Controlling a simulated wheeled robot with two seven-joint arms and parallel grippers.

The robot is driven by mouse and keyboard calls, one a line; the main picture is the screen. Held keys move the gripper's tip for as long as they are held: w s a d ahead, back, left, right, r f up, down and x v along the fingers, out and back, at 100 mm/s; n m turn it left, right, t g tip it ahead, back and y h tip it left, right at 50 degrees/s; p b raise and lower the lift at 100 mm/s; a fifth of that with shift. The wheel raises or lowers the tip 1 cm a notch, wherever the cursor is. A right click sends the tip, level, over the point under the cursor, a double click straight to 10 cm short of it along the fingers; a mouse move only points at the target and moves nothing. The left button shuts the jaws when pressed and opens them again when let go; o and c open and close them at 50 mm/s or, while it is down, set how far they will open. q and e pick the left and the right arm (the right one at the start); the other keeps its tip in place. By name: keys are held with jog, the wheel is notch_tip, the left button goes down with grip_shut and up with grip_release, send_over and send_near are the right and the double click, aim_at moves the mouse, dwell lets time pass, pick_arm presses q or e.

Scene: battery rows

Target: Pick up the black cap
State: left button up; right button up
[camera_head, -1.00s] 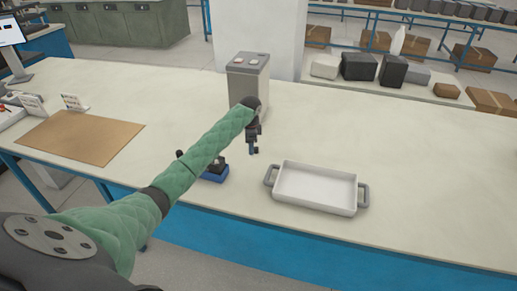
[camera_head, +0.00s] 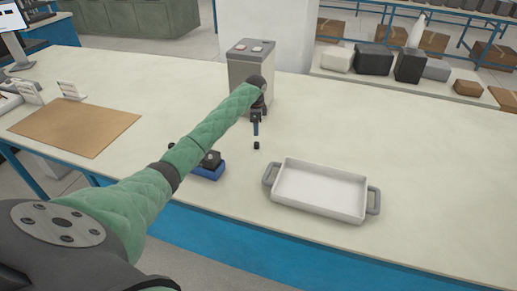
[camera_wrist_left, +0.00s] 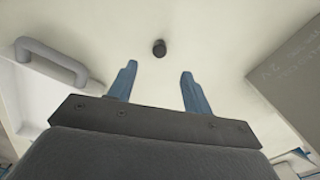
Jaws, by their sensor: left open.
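The black cap (camera_head: 257,146) is a small dark cylinder on the pale table top, left of the white tray. In the left wrist view the cap (camera_wrist_left: 159,48) lies beyond the fingertips, roughly in line with the gap between them. My left gripper (camera_head: 256,133) is above the table, just behind the cap in the head view. Its two blue fingers also show in the left wrist view (camera_wrist_left: 158,72), open with nothing between them. The cap appears apart from the fingers. My right gripper is not in view.
A white tray (camera_head: 277,188) with grey handles stands right of the cap. A grey box (camera_head: 250,75) with buttons stands behind my gripper. A blue-based device (camera_head: 208,172) sits partly behind my arm. A brown mat (camera_head: 75,127) lies at left. The table's right side is clear.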

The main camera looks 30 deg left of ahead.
aim_at(256, 143)
pick_arm(q)
jog(key=shift+w+f+b, duration=0.1)
jog(key=shift+f+b, duration=0.4)
jog(key=shift+f, duration=0.55)
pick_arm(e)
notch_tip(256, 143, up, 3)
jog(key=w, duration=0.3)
pick_arm(q)
jog(key=shift+f+p, duration=0.6)
jog(key=shift+f, duration=0.65)
notch_tip(256, 143, down, 3)
jog(key=shift+f+p, duration=0.2)
jog(key=shift+p, duration=0.95)
jog(key=shift+f, duration=0.85)
jog(key=c, duration=1)
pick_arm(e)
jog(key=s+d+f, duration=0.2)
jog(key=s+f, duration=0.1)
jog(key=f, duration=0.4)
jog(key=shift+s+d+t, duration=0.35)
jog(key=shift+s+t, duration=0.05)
